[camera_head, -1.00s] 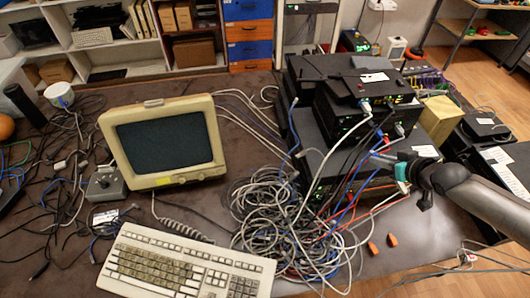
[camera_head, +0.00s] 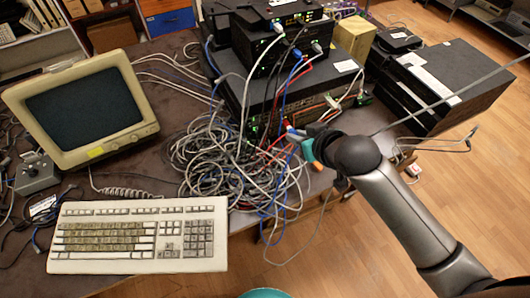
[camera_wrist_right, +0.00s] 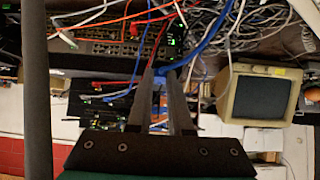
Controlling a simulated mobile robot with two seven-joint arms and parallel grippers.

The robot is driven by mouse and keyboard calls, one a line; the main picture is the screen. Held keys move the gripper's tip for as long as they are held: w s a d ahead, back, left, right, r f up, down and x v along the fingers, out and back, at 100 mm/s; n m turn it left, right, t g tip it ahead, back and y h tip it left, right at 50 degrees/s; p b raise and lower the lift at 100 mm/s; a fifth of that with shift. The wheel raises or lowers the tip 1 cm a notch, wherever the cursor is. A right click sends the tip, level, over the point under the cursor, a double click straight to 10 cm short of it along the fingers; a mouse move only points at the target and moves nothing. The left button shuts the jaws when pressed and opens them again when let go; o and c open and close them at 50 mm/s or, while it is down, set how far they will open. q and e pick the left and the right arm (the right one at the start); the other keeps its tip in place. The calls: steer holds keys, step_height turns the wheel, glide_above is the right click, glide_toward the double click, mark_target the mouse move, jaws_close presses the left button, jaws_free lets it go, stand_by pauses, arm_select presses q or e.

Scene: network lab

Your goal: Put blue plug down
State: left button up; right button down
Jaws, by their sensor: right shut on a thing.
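My right gripper (camera_head: 294,134) is at the front of the stacked black network boxes, above the right side of the cable tangle. In the right wrist view its two fingers (camera_wrist_right: 168,82) are close together, shut on the blue plug (camera_wrist_right: 163,70) at their tips. A blue cable (camera_wrist_right: 205,45) runs from there up and to the right. In the head view the plug is small and mostly hidden by the gripper. My left gripper is not in view.
The network boxes (camera_head: 300,85) have several cables plugged into their fronts. A cable tangle (camera_head: 215,165) lies before them. A beige keyboard (camera_head: 140,236) and monitor (camera_head: 85,108) stand to the left. The wooden floor (camera_head: 420,190) is open on the right.

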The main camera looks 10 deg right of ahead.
step_height(320, 180, down, 16)
steer(key=b, duration=0.4)
steer(key=shift+r+b, duration=0.2)
steer(key=shift+b, duration=0.15)
steer(key=shift+f+b, duration=0.75)
steer(key=shift+f, duration=1.4)
